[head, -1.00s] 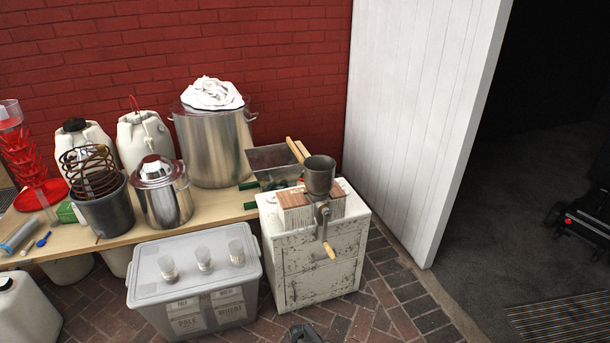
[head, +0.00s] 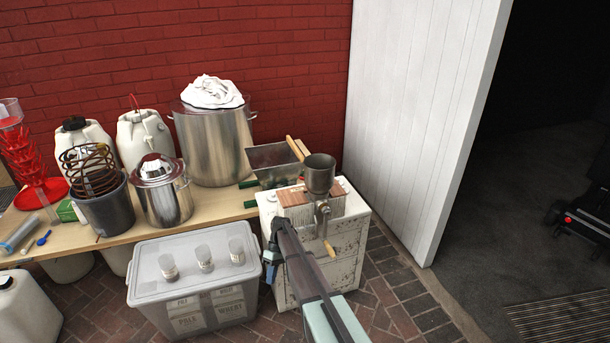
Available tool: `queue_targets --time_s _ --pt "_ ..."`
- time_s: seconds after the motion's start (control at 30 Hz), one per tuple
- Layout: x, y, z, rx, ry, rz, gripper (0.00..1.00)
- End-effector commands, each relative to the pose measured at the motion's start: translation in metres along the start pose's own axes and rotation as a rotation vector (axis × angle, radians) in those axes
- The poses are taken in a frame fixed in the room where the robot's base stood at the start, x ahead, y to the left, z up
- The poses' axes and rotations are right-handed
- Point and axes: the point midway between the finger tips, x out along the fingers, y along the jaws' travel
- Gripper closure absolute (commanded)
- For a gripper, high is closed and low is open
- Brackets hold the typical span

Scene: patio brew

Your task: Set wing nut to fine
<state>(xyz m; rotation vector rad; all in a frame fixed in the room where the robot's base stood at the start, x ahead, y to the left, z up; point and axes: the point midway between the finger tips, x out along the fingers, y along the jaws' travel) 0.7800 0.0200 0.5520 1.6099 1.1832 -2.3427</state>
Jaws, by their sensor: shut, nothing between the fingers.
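The grain mill has a grey metal hopper (head: 319,175) and stands clamped to a wooden board on a worn white cabinet (head: 343,235). Its crank (head: 322,215) hangs down at the front, ending in a light wooden handle (head: 329,249). The wing nut is too small to make out in the head view. My gripper (head: 268,278) is small and partly unclear, pointing down by the cabinet's left front edge, left of and below the mill. It is shut and empty, apart from the mill. My forearm covers part of the cabinet front.
A lidded grey tub (head: 190,300) with several small glasses on top stands left of the cabinet. Behind are a steel pot (head: 214,145), a metal tray (head: 272,160) and a wooden bench (head: 112,240). A white door (head: 425,120) stands to the right. Brick floor in front is free.

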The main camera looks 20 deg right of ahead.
Motion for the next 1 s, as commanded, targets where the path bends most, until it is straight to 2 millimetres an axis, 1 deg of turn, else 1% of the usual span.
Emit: queue_targets --time_s 0.03,0.17,0.2,0.27,0.3,0.33,0.4,0.6,0.67,0.7,0.77,0.8,0.87,0.9,0.97,1.0 --pt "-0.024 0.006 -0.017 -0.031 0.011 -0.004 1.0" --pt "-0.074 0.007 -0.044 -0.114 0.033 -0.02 1.0" --pt "-0.09 0.007 -0.052 -0.138 0.04 -0.024 1.0" --pt "-0.113 0.007 -0.064 -0.176 0.05 -0.031 1.0" --pt "-0.13 0.008 -0.074 -0.201 0.056 -0.033 1.0" --pt "-0.141 0.011 -0.084 -0.217 0.059 -0.035 1.0" --pt "-0.16 0.016 -0.105 -0.242 0.065 -0.036 1.0" --pt "-0.187 0.033 -0.153 -0.27 0.07 -0.027 1.0" --pt "-0.202 0.041 -0.165 -0.295 0.079 -0.023 1.0" --pt "-0.222 0.049 -0.17 -0.331 0.094 -0.017 1.0" --pt "-0.243 0.056 -0.167 -0.388 0.112 -0.012 1.0" --pt "-0.258 0.061 -0.165 -0.427 0.125 -0.007 1.0" --pt "-0.281 0.069 -0.162 -0.488 0.145 0.001 1.0" --pt "-0.298 0.074 -0.16 -0.53 0.159 0.008 1.0" --pt "-0.327 0.085 -0.155 -0.598 0.181 0.022 1.0" --pt "-0.346 0.092 -0.15 -0.644 0.197 0.035 1.0"
